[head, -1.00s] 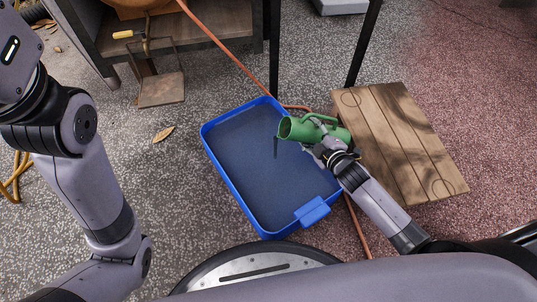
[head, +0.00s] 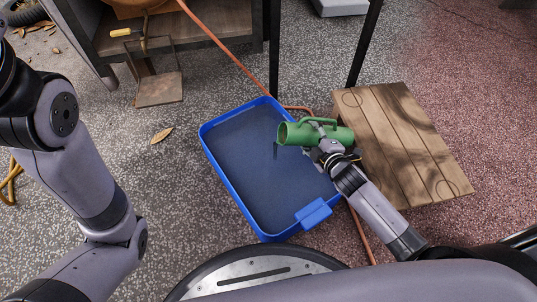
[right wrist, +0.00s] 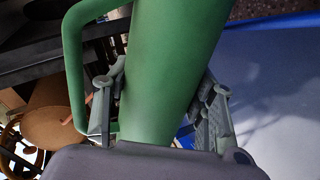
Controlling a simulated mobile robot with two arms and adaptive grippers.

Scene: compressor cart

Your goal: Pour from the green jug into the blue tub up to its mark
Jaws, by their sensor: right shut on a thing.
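The green jug (head: 318,134) lies almost on its side over the right part of the blue tub (head: 222,172), its open mouth facing left. A short dark stream (head: 276,151) hangs below the mouth, inside the tub's outline. My right gripper (head: 326,150) is shut on the jug's body; in the right wrist view its fingers clasp both sides of the jug (right wrist: 170,70), with the handle (right wrist: 76,75) at left. The tub's inside looks dark grey-blue and even; I cannot make out the mark or the level. My left gripper is out of view; only my left arm shows.
A slatted wooden platform (head: 405,140) stands right of the tub. An orange hose (head: 225,52) runs from the top past the tub's far corner and shows again at its right. A wooden shelf unit (head: 205,40) stands at top left. Floor left of the tub is mostly clear.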

